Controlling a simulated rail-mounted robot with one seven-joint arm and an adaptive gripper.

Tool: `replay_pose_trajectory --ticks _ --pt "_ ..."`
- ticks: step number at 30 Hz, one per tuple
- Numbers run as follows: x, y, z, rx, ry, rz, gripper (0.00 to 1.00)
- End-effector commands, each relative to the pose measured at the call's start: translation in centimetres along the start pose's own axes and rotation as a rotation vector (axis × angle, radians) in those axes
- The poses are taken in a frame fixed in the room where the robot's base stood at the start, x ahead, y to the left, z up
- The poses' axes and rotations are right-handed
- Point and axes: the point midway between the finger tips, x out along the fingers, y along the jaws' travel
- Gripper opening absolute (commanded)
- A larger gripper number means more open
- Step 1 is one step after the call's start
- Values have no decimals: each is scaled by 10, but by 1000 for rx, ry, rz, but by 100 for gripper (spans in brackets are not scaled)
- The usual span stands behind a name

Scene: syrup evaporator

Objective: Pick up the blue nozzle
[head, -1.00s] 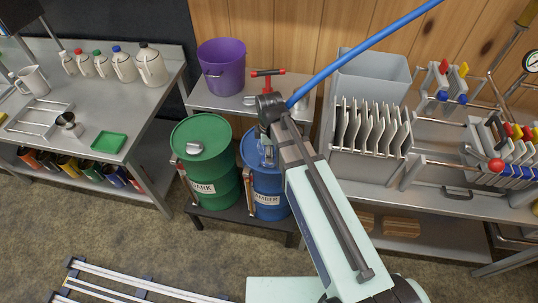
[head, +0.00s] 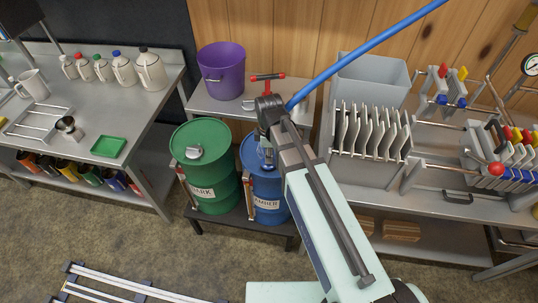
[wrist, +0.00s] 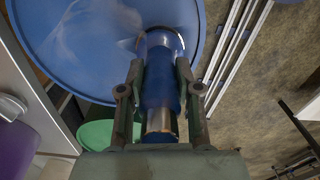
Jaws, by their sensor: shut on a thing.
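The blue nozzle (wrist: 160,88) is a blue cylinder with metal bands at both ends, seen in the middle of the wrist view. My gripper (wrist: 160,70) is shut on it, with one finger on each side. The blue drum (wrist: 75,45) lies behind the nozzle in the wrist view. In the head view my gripper (head: 267,152) is over the top of this blue drum (head: 268,190), which carries an AMBER label. The nozzle is hard to make out there, and whether it touches the drum cannot be told.
A green drum (head: 207,175) stands just left of the blue one. Behind them a shelf (head: 210,105) holds a purple bucket (head: 221,70). A filter press (head: 370,135) stands to the right. A blue hose (head: 365,50) runs up right from my arm.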

Motion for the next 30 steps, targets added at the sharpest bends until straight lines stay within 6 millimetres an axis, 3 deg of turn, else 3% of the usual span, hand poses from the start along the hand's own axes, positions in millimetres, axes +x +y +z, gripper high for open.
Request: replay_pose_trajectory --ticks 14,30 --pt "-59 1 0 0 1 4 0" --pt "-162 2 0 0 1 3 0"
